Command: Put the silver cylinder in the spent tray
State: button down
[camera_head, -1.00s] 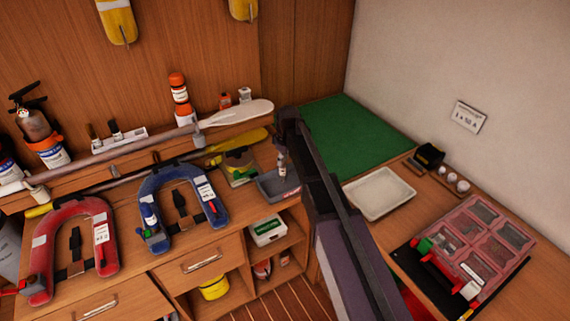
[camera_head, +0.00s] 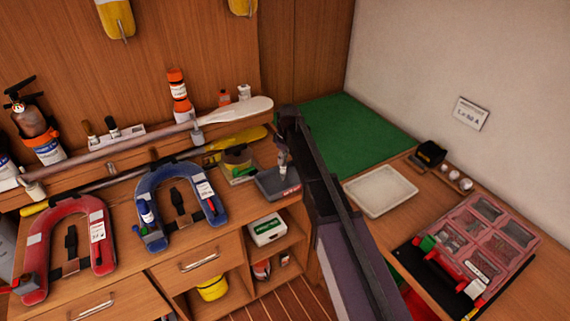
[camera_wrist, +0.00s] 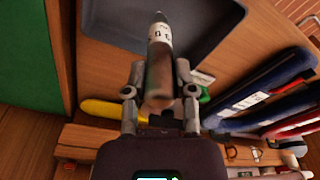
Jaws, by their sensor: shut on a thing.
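The silver cylinder (camera_wrist: 159,78) is held between the two fingers of my gripper (camera_wrist: 158,85) in the wrist view. It has a pointed dark end, a white label with dark print and a greyish body. In the head view the cylinder (camera_head: 283,158) shows small and upright beside my dark arm, over or close to a dark grey tray (camera_head: 266,188). This tray has a reddish label, too small to read, and looks like the spent tray. In the wrist view the tray (camera_wrist: 215,30) lies beyond the cylinder's tip. The gap between them cannot be judged.
A blue life vest (camera_head: 150,190) and a red one (camera_head: 45,250) lie to the left. A yellow-bladed paddle (camera_head: 235,140) lies behind.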

jog(key=shift+f+b, duration=0.3)
jog(key=shift+f, duration=0.3)
jog(key=shift+f, duration=0.15)
jog(key=shift+c, duration=2.2)
grip_release()
notch_tip(320, 180, up, 12)
jog(key=d+p, duration=0.1)
jog(key=p, duration=1.1)
jog(key=shift+s+d, duration=0.15)
jog(key=shift+s, duration=0.2)
jog(key=shift+d, duration=0.1)
